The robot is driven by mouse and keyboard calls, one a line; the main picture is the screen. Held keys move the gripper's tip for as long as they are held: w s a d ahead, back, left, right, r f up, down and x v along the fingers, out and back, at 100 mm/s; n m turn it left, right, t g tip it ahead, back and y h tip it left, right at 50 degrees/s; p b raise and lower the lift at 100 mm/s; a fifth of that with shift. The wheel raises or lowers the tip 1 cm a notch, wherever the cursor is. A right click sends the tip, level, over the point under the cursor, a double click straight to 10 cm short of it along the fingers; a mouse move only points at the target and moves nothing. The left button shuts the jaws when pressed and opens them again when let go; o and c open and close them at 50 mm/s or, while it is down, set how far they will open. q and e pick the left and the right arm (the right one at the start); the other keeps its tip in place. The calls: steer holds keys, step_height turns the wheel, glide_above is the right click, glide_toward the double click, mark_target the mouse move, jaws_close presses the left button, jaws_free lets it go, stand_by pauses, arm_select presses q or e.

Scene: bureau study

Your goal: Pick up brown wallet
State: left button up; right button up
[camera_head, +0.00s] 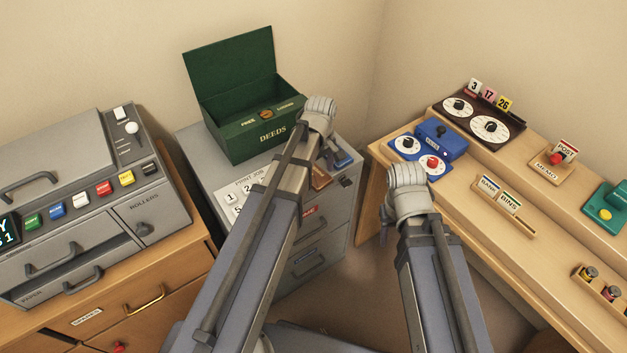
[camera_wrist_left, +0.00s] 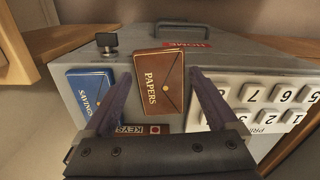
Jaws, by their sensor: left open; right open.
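The brown wallet (camera_wrist_left: 158,80), marked PAPERS, lies on the grey cabinet top in the left wrist view. In the head view a part of the wallet (camera_head: 321,178) shows just right of my left arm. My left gripper (camera_wrist_left: 160,77) is open, with one finger on each side of the wallet in the picture; I cannot tell whether they touch it. In the head view my left gripper (camera_head: 326,148) is mostly hidden by its wrist.
A blue SAVINGS wallet (camera_wrist_left: 92,94) lies beside the brown one. A KEYS item (camera_wrist_left: 128,129) and a numbered PRINT JOB pad (camera_wrist_left: 262,95) are close by. An open green DEEDS box (camera_head: 235,132) stands at the back of the cabinet (camera_head: 200,158). A desk (camera_head: 470,205) stands right.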

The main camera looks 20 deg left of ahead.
arm_select(q)
steer(key=shift+f+b, duration=0.5)
steer(key=shift+f, duration=0.45)
steer(key=shift+r, duration=0.1)
arm_select(e)
steer(key=shift+f, duration=0.9)
arm_select(q)
steer(key=shift+c, duration=0.2)
steer(key=c, duration=1)
